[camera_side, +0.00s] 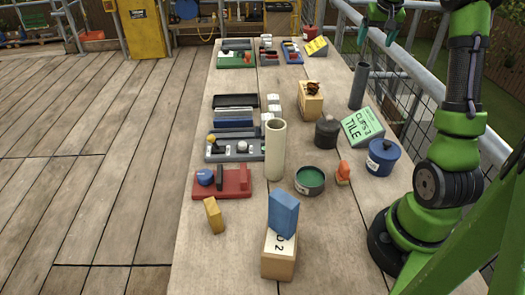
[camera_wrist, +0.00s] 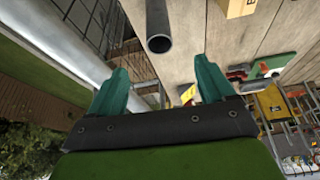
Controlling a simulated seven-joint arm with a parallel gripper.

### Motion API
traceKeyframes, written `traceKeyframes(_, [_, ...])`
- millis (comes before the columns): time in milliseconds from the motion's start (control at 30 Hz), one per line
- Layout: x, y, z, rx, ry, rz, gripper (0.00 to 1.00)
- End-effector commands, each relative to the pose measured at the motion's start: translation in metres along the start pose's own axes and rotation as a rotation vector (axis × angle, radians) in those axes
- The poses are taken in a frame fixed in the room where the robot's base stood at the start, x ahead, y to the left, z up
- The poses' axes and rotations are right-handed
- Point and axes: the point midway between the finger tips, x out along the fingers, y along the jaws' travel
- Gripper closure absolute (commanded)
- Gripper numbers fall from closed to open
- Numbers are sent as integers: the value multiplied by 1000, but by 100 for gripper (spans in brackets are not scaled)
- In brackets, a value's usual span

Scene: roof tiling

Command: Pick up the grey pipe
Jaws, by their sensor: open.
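The grey pipe (camera_side: 358,86) stands upright near the right edge of the table in the side view, behind the green box. In the wrist view the grey pipe (camera_wrist: 158,24) shows its round open end at the top centre, ahead of the fingertips and roughly in line with the gap between them. My gripper (camera_side: 377,32) is at the top of the side view, above and slightly right of the pipe, apart from it. In the wrist view my gripper (camera_wrist: 163,75) has its two teal fingers spread with nothing between them.
A beige pipe (camera_side: 275,150) stands mid-table. Near the grey pipe are a green box (camera_side: 362,127), a dark bottle (camera_side: 327,132), a wooden block (camera_side: 310,100) and a blue pot (camera_side: 382,158). A metal railing (camera_side: 408,75) runs along the right side.

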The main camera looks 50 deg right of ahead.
Motion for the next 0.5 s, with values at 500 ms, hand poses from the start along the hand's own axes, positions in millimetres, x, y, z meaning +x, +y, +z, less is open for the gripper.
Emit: traceKeyframes(500, [91,0,0,2,-1,-1,18])
